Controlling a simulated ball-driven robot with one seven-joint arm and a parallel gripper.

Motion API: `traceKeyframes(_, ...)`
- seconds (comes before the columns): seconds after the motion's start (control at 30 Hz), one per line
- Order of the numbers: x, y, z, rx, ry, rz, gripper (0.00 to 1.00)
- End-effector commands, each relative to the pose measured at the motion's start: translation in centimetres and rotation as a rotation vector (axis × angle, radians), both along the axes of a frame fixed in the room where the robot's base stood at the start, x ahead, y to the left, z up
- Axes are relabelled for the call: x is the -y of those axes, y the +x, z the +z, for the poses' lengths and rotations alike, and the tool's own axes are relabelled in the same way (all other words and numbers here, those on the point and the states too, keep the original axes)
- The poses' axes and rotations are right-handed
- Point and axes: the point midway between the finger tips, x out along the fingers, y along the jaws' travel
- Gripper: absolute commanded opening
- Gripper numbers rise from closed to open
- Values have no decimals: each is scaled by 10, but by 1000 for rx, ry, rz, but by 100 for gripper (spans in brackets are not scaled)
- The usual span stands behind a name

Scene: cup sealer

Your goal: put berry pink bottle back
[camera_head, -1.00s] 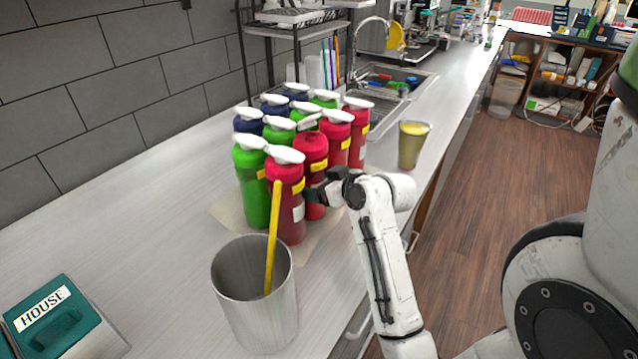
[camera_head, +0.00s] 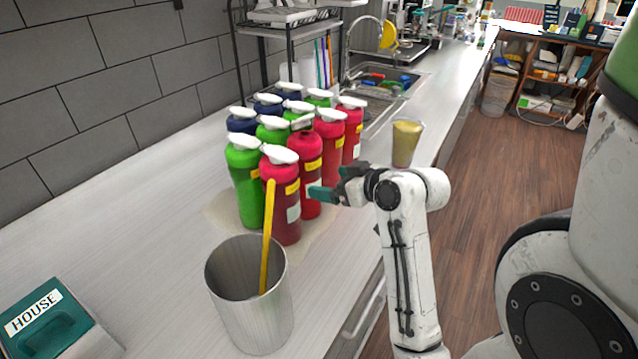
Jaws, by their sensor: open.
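Several pink-red bottles stand upright in a right-hand column of the bottle group. The nearest pink-red bottle (camera_head: 284,205) has a white top and a yellow label. Just behind it stands another pink-red bottle (camera_head: 310,160), with my gripper (camera_head: 322,193) at its right side. I cannot tell for sure which one is the berry pink bottle. My gripper is open, its teal fingertips pointing left toward the bottles, and nothing shows held in it. The lower parts of the rear bottles are hidden by those in front.
Green bottles (camera_head: 245,185) and dark blue bottles (camera_head: 241,122) stand to the left. A metal container (camera_head: 248,305) with a yellow stick is in front. A cup of yellowish drink (camera_head: 405,145) stands near the counter edge. A teal HOUSE box (camera_head: 55,325) sits at lower left.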

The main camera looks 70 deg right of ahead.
Motion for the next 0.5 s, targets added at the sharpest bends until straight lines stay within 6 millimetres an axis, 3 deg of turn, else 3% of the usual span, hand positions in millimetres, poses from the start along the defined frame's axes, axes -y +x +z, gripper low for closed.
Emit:
traceKeyframes(0.2, -13, -30, 17, -1, 2, -2, 94)
traceKeyframes(0.5, -19, -41, 21, 0, 0, -1, 94)
